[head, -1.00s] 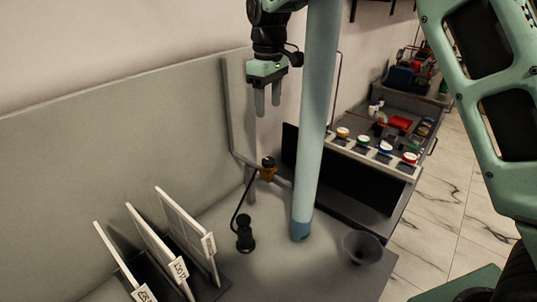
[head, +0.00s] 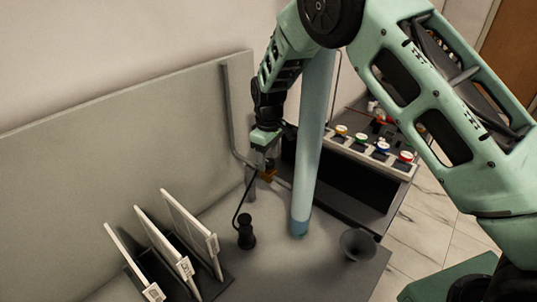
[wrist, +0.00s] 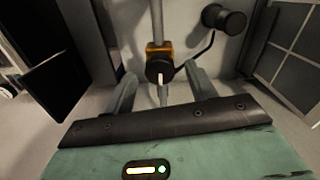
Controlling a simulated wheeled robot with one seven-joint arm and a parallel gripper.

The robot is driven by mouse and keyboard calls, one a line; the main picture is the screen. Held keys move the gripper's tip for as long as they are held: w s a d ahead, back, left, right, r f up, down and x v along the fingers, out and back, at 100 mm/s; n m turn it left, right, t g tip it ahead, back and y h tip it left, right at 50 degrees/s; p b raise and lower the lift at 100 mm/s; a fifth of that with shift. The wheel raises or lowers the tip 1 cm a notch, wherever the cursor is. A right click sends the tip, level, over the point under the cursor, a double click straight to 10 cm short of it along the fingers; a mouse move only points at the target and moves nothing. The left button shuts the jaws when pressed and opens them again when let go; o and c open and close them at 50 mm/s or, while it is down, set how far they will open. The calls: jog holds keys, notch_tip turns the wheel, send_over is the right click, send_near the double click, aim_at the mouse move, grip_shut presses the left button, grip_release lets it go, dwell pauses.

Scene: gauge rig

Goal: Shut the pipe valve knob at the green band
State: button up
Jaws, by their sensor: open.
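The pipe valve has an orange body (wrist: 158,50) on a grey pipe (wrist: 157,18) and a round black knob (wrist: 159,70) with a white pointer mark. In the wrist view the pointer runs towards the bottom of the picture. I cannot make out a green band. My gripper (wrist: 160,80) is open, with one finger on each side of the knob; I cannot tell whether either touches it. In the head view my gripper (head: 265,158) is just above the orange valve body (head: 268,176) and hides the knob.
A pale blue pole (head: 312,150) stands just right of the valve. A black cylindrical piece with a cable (head: 246,232) and a grey funnel (head: 358,245) are on the bench. White panels (head: 192,225) stand in a rack at left. A console with coloured buttons (head: 370,150) is behind.

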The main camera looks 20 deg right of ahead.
jog(key=shift+f, duration=0.55)
jog(key=c, duration=1)
